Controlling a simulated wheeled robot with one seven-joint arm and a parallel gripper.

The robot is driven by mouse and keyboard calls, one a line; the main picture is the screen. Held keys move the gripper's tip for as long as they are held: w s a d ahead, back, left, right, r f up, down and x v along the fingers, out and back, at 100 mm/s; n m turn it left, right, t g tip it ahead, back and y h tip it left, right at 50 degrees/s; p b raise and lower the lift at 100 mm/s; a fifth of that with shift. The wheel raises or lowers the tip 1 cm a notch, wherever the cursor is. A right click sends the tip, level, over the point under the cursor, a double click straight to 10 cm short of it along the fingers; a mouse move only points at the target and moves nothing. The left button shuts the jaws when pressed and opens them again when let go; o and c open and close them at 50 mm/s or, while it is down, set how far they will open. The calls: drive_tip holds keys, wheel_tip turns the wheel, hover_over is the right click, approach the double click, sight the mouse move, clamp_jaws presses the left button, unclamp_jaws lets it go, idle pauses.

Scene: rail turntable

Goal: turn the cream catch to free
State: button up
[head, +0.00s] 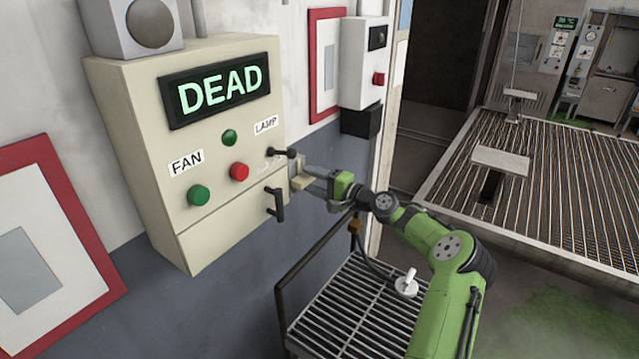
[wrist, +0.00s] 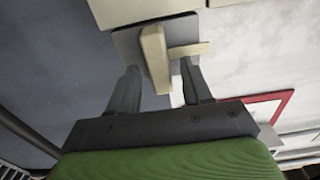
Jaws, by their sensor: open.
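The cream catch (head: 298,172) is on the right side of the cream control box (head: 135,150). In the wrist view the catch (wrist: 154,58) is an upright cream bar on a grey plate (wrist: 128,42), with a short cream piece (wrist: 190,50) to its right. My gripper (head: 312,180) is at the catch, coming from the right. In the wrist view its open fingers (wrist: 160,76) stand on either side of the bar, with a gap showing on the left. Whether the right finger touches the bar I cannot tell. The box display (head: 220,90) reads DEAD.
A black handle (head: 275,205) and a black knob (head: 286,152) stick out close to my gripper. The box front has green and red buttons (head: 239,172). A railed grate platform (head: 350,305) is below my arm. A red-framed panel (head: 325,65) hangs behind.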

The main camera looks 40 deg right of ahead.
drive_tip(key=b+v, duration=0.3)
drive_tip(key=v, duration=1.2)
drive_tip(key=shift+s+d, duration=0.2)
drive_tip(key=shift+s, duration=0.15)
